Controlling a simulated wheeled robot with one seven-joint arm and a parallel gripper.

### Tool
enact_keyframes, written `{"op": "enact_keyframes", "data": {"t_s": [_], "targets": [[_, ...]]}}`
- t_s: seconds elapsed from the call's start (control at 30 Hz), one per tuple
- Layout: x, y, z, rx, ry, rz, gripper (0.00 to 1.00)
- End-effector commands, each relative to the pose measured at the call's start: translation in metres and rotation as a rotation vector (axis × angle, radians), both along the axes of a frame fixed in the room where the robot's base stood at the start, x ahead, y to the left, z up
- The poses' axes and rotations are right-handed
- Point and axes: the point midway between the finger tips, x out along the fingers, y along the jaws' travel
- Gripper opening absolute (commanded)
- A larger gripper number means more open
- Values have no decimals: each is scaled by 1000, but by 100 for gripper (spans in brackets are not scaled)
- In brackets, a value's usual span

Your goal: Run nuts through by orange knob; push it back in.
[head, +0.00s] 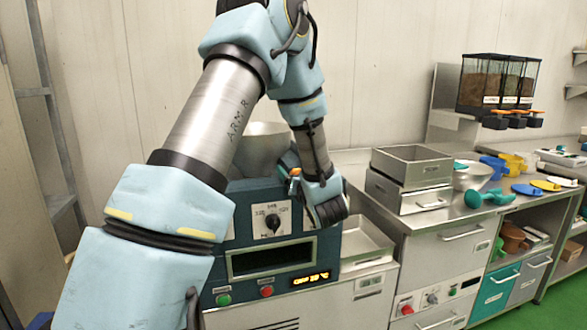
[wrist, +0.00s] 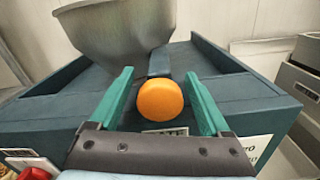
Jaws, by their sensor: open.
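The orange knob (wrist: 160,100) is round and sits at the front end of a dark slide on top of the teal machine, in the middle of the wrist view. My gripper (wrist: 159,88) is open, with one green finger on each side of the knob; I cannot tell whether either touches it. In the head view my gripper (head: 322,200) is over the right part of the teal machine (head: 235,230), and the knob is mostly hidden there. A grey metal hopper (wrist: 115,30) stands on the machine behind the knob. No nuts show in the hopper from here.
The machine's front has a dial (head: 272,222), a green button (head: 223,299) and a red button (head: 267,291). A shallow metal tray (head: 365,245) is to the right. Metal bins (head: 410,175), scoops and dispensers (head: 497,85) stand along the counter further right.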

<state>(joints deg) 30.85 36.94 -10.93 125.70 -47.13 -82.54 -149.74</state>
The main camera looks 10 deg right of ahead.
Motion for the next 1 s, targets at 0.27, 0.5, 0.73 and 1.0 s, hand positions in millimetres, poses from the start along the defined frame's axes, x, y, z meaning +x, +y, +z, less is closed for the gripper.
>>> {"op": "enact_keyframes", "data": {"t_s": [0.27, 0.5, 0.73, 1.0], "targets": [[2, 0, -1, 1, 1, 0, 81], [2, 0, 0, 1, 0, 0, 58], [2, 0, 0, 1, 0, 0, 32], [2, 0, 0, 1, 0, 0, 1]]}}
